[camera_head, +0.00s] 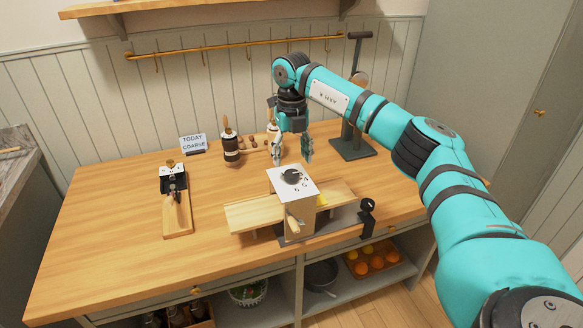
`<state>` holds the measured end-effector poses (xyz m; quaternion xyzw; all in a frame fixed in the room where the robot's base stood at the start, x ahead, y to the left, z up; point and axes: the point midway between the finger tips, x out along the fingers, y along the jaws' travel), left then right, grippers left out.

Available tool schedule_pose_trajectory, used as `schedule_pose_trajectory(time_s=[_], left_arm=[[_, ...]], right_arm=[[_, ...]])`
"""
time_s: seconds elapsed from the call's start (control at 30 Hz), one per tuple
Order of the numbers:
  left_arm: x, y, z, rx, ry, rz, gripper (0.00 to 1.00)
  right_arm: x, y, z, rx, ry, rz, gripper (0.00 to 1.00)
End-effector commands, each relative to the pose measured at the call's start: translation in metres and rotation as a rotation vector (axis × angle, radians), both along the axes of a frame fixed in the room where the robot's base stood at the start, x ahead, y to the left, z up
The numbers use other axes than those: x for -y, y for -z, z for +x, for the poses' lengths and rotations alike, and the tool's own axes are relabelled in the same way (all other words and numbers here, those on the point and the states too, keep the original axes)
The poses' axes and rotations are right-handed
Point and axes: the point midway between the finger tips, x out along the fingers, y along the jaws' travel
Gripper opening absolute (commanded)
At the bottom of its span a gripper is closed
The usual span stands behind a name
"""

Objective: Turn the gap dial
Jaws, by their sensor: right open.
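The gap dial (291,176) is a dark round knob on the pale top face of a box-shaped mill (293,205). Printed numbers, among them 4, 5 and 6, show beside the dial on its right and near side. The mill stands over a wooden board (255,214) near the table's front. My right gripper (292,155) hangs pointing down above and just behind the dial, its fingers spread and empty. It appears apart from the dial. My left gripper is not in view.
A sign (194,144) reads "TODAY COARSE" at the back of the wooden table (110,235). A dark bottle (231,150) stands behind the mill. A smaller device (174,178) on a board is at left. A tall black stand (352,140) is behind right. The table's left part is clear.

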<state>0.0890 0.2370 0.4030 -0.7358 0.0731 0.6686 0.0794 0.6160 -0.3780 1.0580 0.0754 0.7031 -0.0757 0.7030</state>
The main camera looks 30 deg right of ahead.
Motion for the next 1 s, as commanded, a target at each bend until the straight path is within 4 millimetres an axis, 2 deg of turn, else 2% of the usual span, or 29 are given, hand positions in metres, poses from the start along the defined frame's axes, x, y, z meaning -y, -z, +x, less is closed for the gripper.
schedule_pose_trajectory(time_s=[0.1,0.3,0.67,1.0], left_arm=[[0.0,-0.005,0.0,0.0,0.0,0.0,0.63],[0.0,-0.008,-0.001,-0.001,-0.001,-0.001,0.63],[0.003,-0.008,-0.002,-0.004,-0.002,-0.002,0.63],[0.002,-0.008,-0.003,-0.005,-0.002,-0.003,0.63]], right_arm=[[0.001,0.021,-0.001,-0.004,0.001,0.0,0.63],[0.0,0.043,0.0,-0.001,0.001,0.0,0.63],[0.0,0.049,0.0,0.0,0.0,0.0,0.63],[0.0,0.049,0.0,0.0,0.0,0.0,0.2]])
